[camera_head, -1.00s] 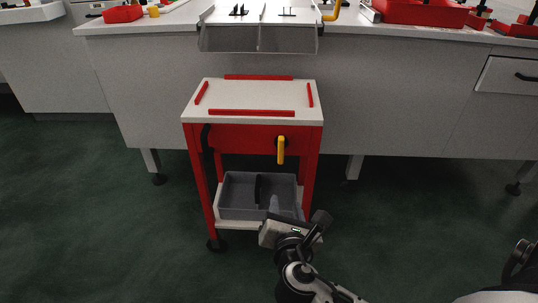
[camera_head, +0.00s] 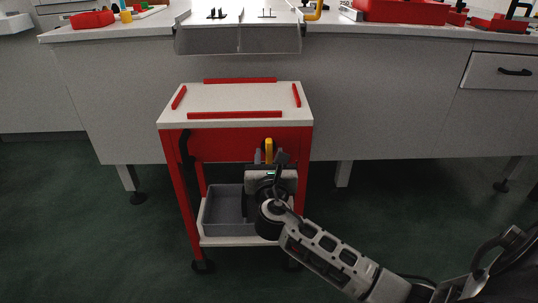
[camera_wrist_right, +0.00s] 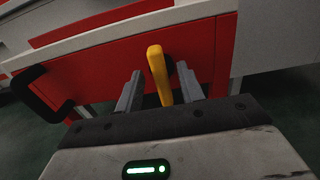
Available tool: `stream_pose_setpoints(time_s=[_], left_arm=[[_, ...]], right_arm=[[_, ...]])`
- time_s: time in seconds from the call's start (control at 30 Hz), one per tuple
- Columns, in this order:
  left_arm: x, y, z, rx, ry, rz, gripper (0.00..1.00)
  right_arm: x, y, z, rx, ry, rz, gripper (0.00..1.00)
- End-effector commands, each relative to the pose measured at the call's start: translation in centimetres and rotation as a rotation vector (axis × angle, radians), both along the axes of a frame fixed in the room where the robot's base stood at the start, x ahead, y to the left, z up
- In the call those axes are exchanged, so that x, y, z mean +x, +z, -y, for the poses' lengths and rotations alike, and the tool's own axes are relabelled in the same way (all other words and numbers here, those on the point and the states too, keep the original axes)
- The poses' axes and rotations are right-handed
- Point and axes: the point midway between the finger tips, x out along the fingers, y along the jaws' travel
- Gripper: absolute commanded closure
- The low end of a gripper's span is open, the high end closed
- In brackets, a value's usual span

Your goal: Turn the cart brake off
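The cart (camera_head: 235,100) has a white top with red edge strips and a red front panel. Its brake lever (camera_head: 268,147) is yellow, on the right part of that panel, and its lower part is hidden by my gripper in the head view. In the right wrist view the lever (camera_wrist_right: 159,75) points downward between the two grey fingers. My right gripper (camera_wrist_right: 157,90) is open around the lever, with a gap visible on each side. It also shows in front of the cart in the head view (camera_head: 268,162). My left gripper is not in view.
A grey bin (camera_head: 225,205) sits on the cart's lower shelf. A black handle (camera_wrist_right: 42,92) is on the left of the red panel. A long white workbench (camera_head: 400,120) with red trays (camera_head: 403,11) stands behind the cart. Green floor is clear around it.

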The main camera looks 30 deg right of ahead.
Motion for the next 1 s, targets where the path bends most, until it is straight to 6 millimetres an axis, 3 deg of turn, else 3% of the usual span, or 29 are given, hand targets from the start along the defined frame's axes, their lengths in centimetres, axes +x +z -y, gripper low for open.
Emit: stream_pose_setpoints(time_s=[0.2, 0.53, 0.57, 0.7, 1.0], left_arm=[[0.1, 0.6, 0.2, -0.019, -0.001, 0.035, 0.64], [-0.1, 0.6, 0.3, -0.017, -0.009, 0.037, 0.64], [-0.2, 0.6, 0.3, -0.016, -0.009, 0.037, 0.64], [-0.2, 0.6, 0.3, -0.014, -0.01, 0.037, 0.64], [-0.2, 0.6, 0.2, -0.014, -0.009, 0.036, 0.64]], right_arm=[[2.0, -0.1, 1.2, -0.001, 0.0, 0.001, 0.62], [2.3, 0.0, 1.4, 0.0, 0.001, 0.0, 0.62], [2.3, 0.0, 1.4, 0.0, 0.001, 0.0, 0.65], [2.3, 0.0, 1.4, 0.0, 0.001, 0.0, 1.0], [2.2, -0.1, 1.4, 0.006, 0.001, 0.001, 1.0]])
